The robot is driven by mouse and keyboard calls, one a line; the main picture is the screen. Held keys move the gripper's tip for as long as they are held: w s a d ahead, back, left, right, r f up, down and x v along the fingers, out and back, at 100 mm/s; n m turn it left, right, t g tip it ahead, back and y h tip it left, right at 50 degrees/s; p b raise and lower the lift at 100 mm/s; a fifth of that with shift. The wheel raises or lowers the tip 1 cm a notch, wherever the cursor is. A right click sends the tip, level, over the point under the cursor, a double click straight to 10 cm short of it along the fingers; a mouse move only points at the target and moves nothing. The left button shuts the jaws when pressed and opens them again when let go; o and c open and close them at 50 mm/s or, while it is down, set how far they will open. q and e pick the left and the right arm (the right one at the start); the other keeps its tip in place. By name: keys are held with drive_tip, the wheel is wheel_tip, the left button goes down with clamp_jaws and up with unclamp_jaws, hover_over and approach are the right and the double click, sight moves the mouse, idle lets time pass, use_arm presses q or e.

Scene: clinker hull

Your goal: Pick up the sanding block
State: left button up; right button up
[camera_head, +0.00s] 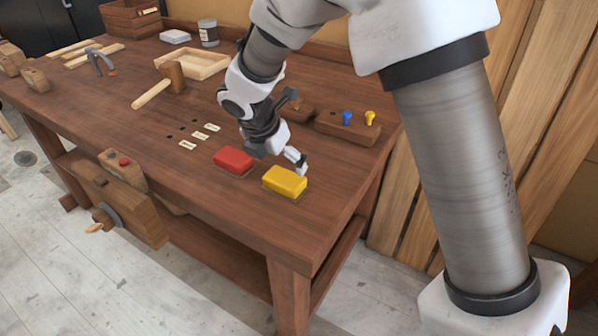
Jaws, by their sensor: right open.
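A yellow block (285,181) and a red block (233,160) lie side by side near the front right of the wooden workbench (235,207). Both look like sanding blocks with a dark thin base. My right gripper (275,157) comes down from above, just behind the two blocks. Its fingers are apart, with one near the red block and one near the back edge of the yellow block. Nothing shows between them. I cannot tell if a finger touches a block. My left gripper is not in view.
A wooden rack (346,128) with blue and yellow pegs stands right of my gripper. Small pale labels (200,136) and dark holes lie to the left. A mallet (158,89), a shallow tray (192,64) and a clamp (99,62) are farther back. A vise (128,200) juts from the front.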

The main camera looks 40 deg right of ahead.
sight(284, 178)
drive_tip(key=shift+s+a+f, duration=0.2)
drive_tip(key=shift+a+f, duration=0.05)
drive_tip(key=shift+f, duration=0.5)
drive_tip(key=x, duration=0.3)
drive_tip(key=b+x, duration=0.1)
drive_tip(key=x, duration=0.1)
drive_tip(key=shift+w+d+f, duration=0.15)
drive_tip(key=shift+w+d, duration=0.2)
drive_tip(key=shift+s+a, duration=0.1)
drive_tip(key=shift+a, duration=0.1)
drive_tip(key=c, duration=0.8)
drive_tip(key=shift+s+r, duration=0.1)
drive_tip(key=shift+r, duration=0.15)
drive_tip(key=shift+c, duration=0.2)
